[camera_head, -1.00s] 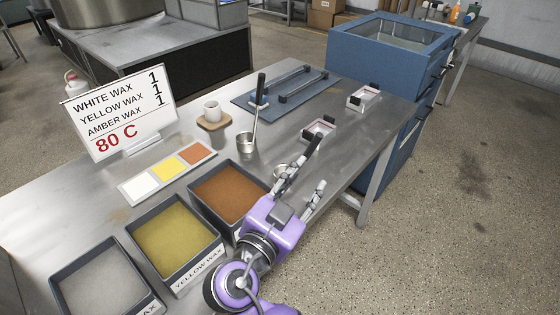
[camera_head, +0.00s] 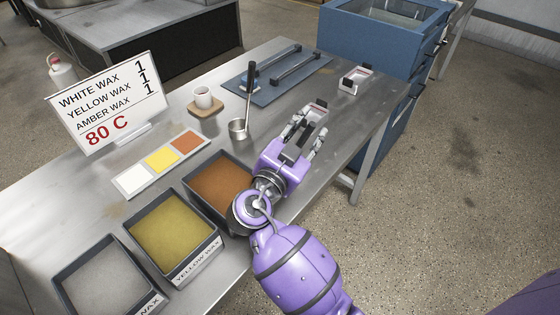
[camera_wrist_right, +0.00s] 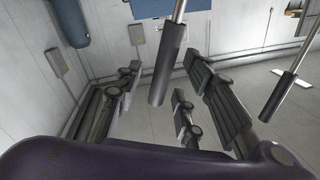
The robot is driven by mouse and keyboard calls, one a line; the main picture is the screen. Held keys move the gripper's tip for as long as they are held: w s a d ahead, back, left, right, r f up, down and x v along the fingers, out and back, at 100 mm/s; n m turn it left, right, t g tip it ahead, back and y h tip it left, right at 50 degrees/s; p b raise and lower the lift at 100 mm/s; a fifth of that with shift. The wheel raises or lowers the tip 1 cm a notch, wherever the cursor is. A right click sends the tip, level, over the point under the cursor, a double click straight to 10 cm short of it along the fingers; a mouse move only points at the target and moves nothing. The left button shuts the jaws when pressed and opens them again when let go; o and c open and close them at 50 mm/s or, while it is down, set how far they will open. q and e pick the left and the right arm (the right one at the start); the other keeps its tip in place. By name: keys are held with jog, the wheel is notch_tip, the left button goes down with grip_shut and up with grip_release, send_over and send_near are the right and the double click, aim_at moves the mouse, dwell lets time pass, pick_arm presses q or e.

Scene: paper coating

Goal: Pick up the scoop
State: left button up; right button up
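A scoop (camera_head: 238,129) with a metal cup and a long dark handle stands on the steel table, its handle rising upward. My right gripper (camera_head: 308,132) is to the right of this scoop, apart from it, over the table. In the right wrist view, the gripper's fingers (camera_wrist_right: 165,105) are spread. A dark handle on a metal rod (camera_wrist_right: 168,70) shows between them, without clear contact. A second, similar handle (camera_wrist_right: 290,90) is farther right there. My left gripper is not in view.
Amber (camera_head: 220,185), yellow (camera_head: 172,232) and white (camera_head: 98,281) wax trays line the front edge.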

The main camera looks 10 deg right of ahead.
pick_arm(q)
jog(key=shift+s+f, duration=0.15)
pick_arm(e)
jog(key=shift+c, duration=1.4)
grip_shut()
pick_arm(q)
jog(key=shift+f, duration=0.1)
